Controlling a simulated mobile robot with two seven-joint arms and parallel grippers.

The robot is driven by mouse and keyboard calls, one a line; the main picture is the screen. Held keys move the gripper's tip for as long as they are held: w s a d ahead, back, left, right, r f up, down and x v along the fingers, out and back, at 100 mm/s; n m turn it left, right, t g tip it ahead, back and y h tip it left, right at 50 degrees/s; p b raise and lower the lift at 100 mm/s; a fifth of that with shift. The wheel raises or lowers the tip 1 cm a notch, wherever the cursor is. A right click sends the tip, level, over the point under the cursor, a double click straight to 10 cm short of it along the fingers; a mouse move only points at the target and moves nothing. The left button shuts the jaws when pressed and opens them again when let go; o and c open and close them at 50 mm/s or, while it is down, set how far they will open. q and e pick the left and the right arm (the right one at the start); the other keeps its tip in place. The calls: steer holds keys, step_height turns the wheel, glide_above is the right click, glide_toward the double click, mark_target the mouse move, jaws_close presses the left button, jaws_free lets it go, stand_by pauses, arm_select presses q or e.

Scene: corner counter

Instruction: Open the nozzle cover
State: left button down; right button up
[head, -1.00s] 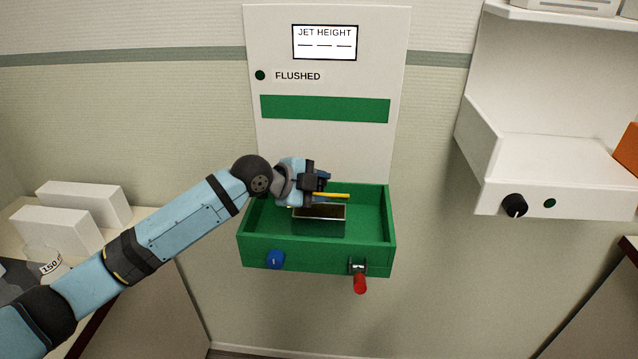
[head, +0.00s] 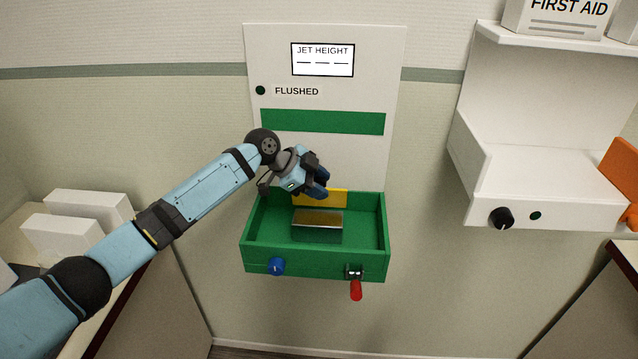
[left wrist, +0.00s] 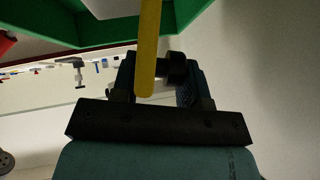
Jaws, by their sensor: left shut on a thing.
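The yellow cover (head: 333,198) stands raised, its flat face visible, at the back of the green basin (head: 315,273). My left gripper (head: 319,192) comes down from the upper left and is shut on the cover's upper left part. In the left wrist view, the cover shows edge-on as a yellow bar (left wrist: 149,45) between the fingers. In front of the cover, a dark metal box (head: 317,234) with a brownish-gold top sits in the basin. The fingertips are partly hidden in the head view. My right gripper is not in view.
The basin front carries a blue knob (head: 277,266) and a red lever (head: 356,289). A white panel (head: 330,160) with a JET HEIGHT display (head: 323,60) rises behind. A white unit with a black knob (head: 502,218) hangs at the right. White boxes (head: 65,239) stand at left.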

arm_select(q)
steer(key=shift+w+a+r, duration=0.1)
steer(key=shift+w+r, duration=0.15)
steer(key=shift+r, duration=0.2)
steer(key=c, duration=0.9)
jaws_free()
steer(key=shift+o, duration=0.5)
steer(key=shift+f, duration=0.25)
steer(key=shift+s+a+r, duration=0.15)
steer(key=shift+a, duration=0.05)
steer(key=b+v, duration=0.1)
steer(key=v, duration=1.2)
steer(key=shift+a, duration=0.2)
